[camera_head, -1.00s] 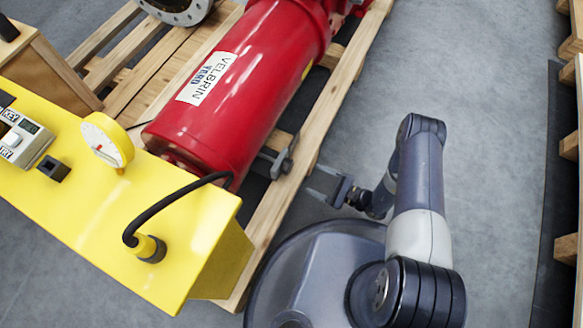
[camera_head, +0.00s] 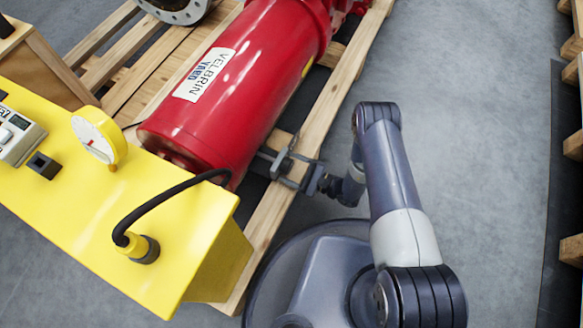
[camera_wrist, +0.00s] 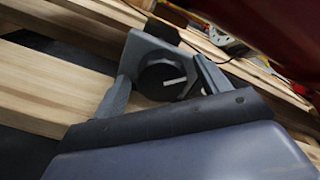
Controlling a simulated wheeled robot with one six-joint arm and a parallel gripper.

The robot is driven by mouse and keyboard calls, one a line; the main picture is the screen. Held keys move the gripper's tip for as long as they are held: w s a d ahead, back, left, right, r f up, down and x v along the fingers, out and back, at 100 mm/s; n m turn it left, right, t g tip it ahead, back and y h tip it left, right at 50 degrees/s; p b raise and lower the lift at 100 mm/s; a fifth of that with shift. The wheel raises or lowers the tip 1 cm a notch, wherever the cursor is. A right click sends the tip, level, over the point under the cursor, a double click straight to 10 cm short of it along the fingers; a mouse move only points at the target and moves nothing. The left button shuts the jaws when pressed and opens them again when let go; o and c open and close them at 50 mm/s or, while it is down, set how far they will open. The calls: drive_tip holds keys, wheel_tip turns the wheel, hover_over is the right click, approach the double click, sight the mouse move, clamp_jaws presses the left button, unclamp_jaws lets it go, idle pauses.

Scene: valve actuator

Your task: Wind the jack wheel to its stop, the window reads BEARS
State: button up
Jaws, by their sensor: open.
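The jack wheel (camera_wrist: 155,80) is a dark round knob with a white mark on its face, in the wrist view. It sits in front of a grey bracket (camera_wrist: 138,48) at the pallet's edge. My gripper (camera_wrist: 163,76) is open, with one finger to each side of the wheel. I cannot tell whether the fingers touch it. In the head view my gripper (camera_head: 283,167) is at the bracket (camera_head: 287,145) beside the red cylinder (camera_head: 235,95); the wheel is too small to make out there. No window reading BEARS is legible in either view.
The red cylinder lies on a wooden pallet (camera_head: 335,100). A yellow console (camera_head: 90,215) with a dial gauge (camera_head: 97,135) and a black cable (camera_head: 165,205) stands at left. Clear grey floor (camera_head: 470,130) lies to the right. More pallets stand at the far right edge.

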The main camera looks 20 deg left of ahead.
drive_tip(key=c, duration=1)
drive_tip(key=shift+o, duration=0.2)
